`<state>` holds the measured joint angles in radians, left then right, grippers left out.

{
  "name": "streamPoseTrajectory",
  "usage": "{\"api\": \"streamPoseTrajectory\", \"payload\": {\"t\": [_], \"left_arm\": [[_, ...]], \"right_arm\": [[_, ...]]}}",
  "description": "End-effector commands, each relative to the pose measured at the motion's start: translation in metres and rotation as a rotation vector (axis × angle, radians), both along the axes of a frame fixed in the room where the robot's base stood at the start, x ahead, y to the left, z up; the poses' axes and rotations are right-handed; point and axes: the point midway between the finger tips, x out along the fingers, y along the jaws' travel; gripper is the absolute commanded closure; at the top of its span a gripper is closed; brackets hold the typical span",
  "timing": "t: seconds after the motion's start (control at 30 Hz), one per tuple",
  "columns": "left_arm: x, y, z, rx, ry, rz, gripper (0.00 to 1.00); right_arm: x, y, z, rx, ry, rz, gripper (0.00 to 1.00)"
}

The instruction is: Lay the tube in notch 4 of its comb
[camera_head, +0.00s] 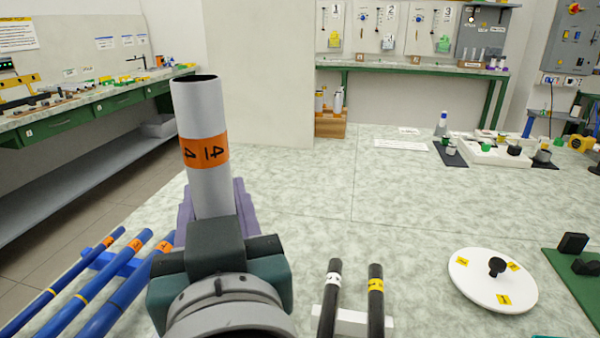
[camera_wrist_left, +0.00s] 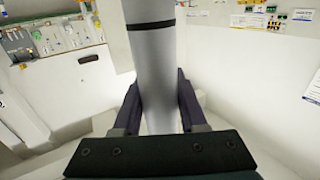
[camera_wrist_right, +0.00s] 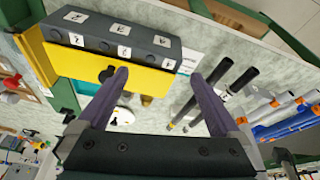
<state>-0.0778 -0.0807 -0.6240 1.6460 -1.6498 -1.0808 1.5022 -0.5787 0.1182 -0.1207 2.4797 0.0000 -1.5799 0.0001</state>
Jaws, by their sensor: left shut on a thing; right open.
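The tube (camera_head: 205,110) is pale grey with an orange marked band and an open dark upper end. It stands nearly upright, above the bench. My left gripper (camera_head: 213,205) is shut on it; in the left wrist view the tube (camera_wrist_left: 157,70) is between the two fingers (camera_wrist_left: 158,112). My right gripper (camera_wrist_right: 160,77) is open and empty in the right wrist view, and is not seen in the head view. A dark block with several white number labels (camera_wrist_right: 115,38) lies on a yellow base (camera_wrist_right: 100,70) beyond its left finger. I cannot tell which notch is number 4.
Blue rods (camera_head: 75,285) with orange bands lie at the left on a blue rest. Two black rods (camera_head: 375,300) lie on a white rest (camera_head: 350,318) at the front. A white disc with a black knob (camera_head: 480,290) lies at the right. The middle of the bench (camera_head: 380,215) is clear.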

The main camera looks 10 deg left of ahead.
Motion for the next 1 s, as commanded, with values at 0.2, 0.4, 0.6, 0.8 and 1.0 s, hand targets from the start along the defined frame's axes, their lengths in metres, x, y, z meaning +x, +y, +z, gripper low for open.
{"api": "streamPoseTrajectory", "payload": {"t": [0.2, 0.4, 0.6, 0.8, 1.0], "left_arm": [[0.000, 0.000, 0.000, 0.000, -0.001, 0.000, 0.90], [0.000, 0.000, -0.004, -0.001, -0.002, 0.000, 0.90], [0.001, 0.000, -0.008, 0.000, -0.001, 0.000, 0.90], [0.001, 0.000, -0.011, 0.000, -0.001, 0.000, 0.90], [0.001, 0.000, -0.010, 0.000, 0.000, 0.000, 0.44]], "right_arm": [[0.000, -0.002, 0.000, -0.006, -0.001, 0.003, 0.00], [0.000, -0.002, -0.007, -0.008, 0.000, 0.004, 0.00], [0.000, -0.002, -0.014, -0.006, 0.000, 0.003, 0.00], [0.000, -0.001, -0.018, -0.005, 0.000, 0.002, 0.00], [0.000, 0.000, -0.017, -0.001, 0.001, 0.000, 0.00]]}}
